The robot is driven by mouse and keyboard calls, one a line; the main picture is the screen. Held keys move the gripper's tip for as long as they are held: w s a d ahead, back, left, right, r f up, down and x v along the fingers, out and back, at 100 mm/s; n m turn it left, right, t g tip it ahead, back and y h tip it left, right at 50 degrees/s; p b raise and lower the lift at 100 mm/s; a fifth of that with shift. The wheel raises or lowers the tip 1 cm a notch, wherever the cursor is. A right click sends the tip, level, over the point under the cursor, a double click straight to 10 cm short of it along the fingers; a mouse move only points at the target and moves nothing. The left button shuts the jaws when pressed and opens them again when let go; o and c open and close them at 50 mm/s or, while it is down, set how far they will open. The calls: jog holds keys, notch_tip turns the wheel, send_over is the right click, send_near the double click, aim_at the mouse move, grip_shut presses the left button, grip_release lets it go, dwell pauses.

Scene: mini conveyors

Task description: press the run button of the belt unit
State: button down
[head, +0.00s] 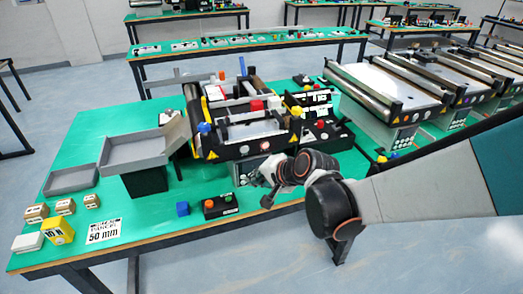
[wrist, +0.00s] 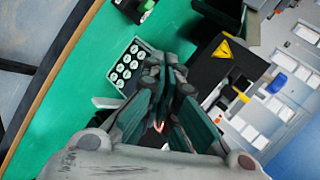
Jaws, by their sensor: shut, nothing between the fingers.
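The belt unit (head: 240,151) stands on the green table in the head view, with black side frames and coloured parts along it. A grey panel with several round white buttons (wrist: 126,66) lies just left of my fingertips in the wrist view. I cannot tell which button is run. My gripper (head: 262,190) is shut and empty, at the unit's front (wrist: 167,68).
A grey tray (head: 130,149) on a black stand is left of the unit. Small boxes and a 50 mm card (head: 103,232) lie at the left. More conveyors (head: 385,88) stand at the right.

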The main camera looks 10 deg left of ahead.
aim_at(245, 150)
jog(key=shift+s+a, duration=0.25)
jog(key=shift+s, duration=0.05)
jog(key=w+a, duration=0.4)
jog(key=w, duration=0.3)
jog(key=shift+w+a, duration=0.15)
jog(key=shift+w, duration=0.2)
dwell(1.1)
jog(key=shift+w+a, duration=0.2)
jog(key=shift+w, duration=0.15)
